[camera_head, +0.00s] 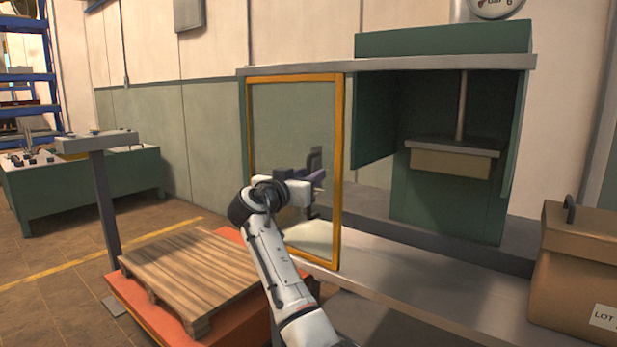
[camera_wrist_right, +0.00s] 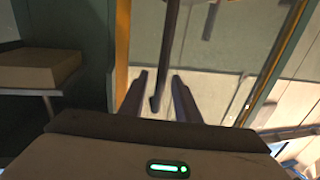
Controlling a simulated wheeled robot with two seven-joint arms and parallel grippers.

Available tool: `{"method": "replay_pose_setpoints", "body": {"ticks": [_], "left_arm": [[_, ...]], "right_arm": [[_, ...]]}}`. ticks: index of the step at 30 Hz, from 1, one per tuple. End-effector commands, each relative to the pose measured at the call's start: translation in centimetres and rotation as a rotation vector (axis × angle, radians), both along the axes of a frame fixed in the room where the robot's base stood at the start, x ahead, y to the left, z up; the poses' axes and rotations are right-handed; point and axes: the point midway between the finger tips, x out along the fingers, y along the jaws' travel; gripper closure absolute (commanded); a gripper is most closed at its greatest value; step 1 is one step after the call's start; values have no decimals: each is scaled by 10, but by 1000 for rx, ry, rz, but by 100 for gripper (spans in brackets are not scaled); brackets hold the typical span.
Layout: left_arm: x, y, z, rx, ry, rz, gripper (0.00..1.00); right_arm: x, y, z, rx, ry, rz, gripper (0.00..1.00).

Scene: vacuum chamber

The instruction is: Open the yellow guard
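The yellow guard (camera_head: 338,180) is a clear panel in a yellow frame. It stands upright under the left part of the grey top rail, left of the uncovered press opening. My right gripper (camera_head: 318,178) is at the panel, near the frame's right post. In the right wrist view, its two dark fingers (camera_wrist_right: 160,80) are apart, with a dark bar, seemingly the guard's handle (camera_wrist_right: 169,45), showing between them. Gaps show on both sides of the bar; I cannot tell how deep it sits. The yellow frame (camera_wrist_right: 122,50) also shows there. My left gripper is out of view.
The green press (camera_head: 445,40) has a hanging block (camera_head: 452,160) inside. A brown box (camera_head: 575,265) stands at the right on the grey bench (camera_head: 430,285). A wooden pallet (camera_head: 190,265) on an orange base (camera_head: 150,315) lies at lower left. A grey post stand (camera_head: 105,190) is behind it.

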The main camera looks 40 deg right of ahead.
Motion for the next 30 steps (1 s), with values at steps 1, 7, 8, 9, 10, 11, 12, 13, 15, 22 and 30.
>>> {"method": "replay_pose_setpoints", "body": {"ticks": [1, 7, 8, 9, 10, 11, 12, 13, 15, 22, 30], "left_arm": [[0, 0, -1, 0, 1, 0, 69], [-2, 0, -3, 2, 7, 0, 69], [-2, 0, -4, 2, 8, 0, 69], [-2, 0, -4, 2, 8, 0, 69], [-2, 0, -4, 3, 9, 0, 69], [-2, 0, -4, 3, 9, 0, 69], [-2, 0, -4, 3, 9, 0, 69], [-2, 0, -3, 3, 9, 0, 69], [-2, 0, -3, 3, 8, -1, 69], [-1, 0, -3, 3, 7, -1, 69], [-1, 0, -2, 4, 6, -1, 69]], "right_arm": [[0, 0, 0, 0, 0, -1, 70], [-1, 1, 0, 0, -1, 0, 70], [-1, 3, 0, 0, -1, 0, 70], [-2, 6, 0, -1, -1, 1, 70], [-3, 10, 0, -1, -1, 2, 70], [-4, 14, 0, 0, -2, 2, 70], [-6, 20, 0, 1, -2, 2, 70], [-8, 25, -1, 1, -2, 2, 70], [-13, 39, -1, 2, -2, 3, 70], [-28, 79, -1, 3, -1, 2, 70], [-35, 97, 0, 1, 0, 0, 70]]}}
